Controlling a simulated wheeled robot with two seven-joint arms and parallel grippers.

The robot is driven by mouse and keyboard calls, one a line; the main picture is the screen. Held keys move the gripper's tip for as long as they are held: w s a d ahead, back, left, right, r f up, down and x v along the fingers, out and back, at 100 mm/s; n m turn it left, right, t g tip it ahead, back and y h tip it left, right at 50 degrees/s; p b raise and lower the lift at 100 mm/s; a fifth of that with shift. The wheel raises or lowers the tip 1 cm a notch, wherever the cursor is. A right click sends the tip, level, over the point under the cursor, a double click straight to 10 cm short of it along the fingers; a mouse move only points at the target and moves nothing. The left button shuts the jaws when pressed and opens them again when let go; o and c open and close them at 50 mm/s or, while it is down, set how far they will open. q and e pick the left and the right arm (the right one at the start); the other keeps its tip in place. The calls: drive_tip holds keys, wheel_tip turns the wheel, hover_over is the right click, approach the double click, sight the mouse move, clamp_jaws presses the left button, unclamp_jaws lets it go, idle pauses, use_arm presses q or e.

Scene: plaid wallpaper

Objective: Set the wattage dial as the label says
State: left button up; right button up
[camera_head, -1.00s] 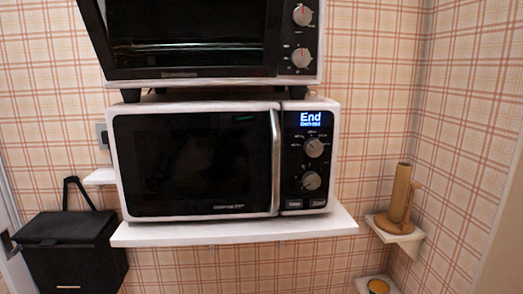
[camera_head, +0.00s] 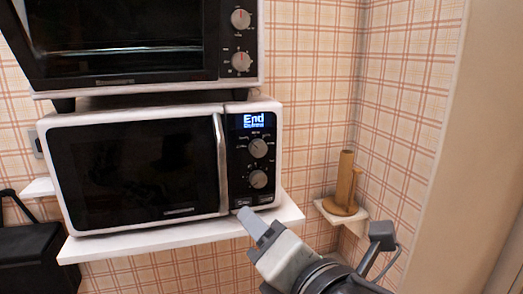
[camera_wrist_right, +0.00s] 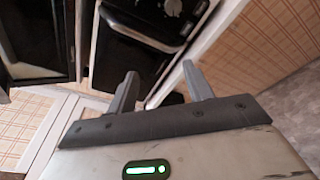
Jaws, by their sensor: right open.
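A white microwave with a black front (camera_head: 130,170) stands on a white shelf in the head view. Its control panel has a lit display (camera_head: 253,121) reading "End" with a smaller line that I cannot read clearly. Below the display are an upper dial (camera_head: 258,148) and a lower dial (camera_head: 258,179), with small markings too fine to read. I cannot tell which is the wattage dial. My right gripper (camera_head: 254,226) is in front of the shelf, just below the panel's lower end. In the right wrist view the right gripper (camera_wrist_right: 160,88) is open and empty. My left gripper is out of view.
A black toaster oven (camera_head: 130,40) with knobs sits above the microwave. The white shelf (camera_head: 180,236) juts out beneath the microwave. A brown wooden holder (camera_head: 344,180) stands on a small corner shelf at right. A black bin (camera_head: 35,255) is at lower left.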

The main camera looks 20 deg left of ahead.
wheel_tip(320, 180, up, 4)
drive_tip(key=w+d+n+t+h, duration=0.1)
drive_tip(key=w+d+n+t, duration=0.15)
drive_tip(key=n, duration=0.25)
drive_tip(key=n+p, duration=0.1)
drive_tip(key=p, duration=0.3)
approach(259, 151)
drive_tip(key=x, duration=0.7)
drive_tip(key=shift+w+a+r, duration=0.1)
drive_tip(key=shift+w+r, duration=0.05)
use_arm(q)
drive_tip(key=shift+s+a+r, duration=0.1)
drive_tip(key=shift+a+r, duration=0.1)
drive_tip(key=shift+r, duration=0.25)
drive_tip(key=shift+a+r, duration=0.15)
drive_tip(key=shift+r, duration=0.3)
use_arm(e)
drive_tip(key=shift+w+a, duration=0.35)
drive_tip(key=shift+w, duration=0.15)
drive_tip(key=c, duration=1)
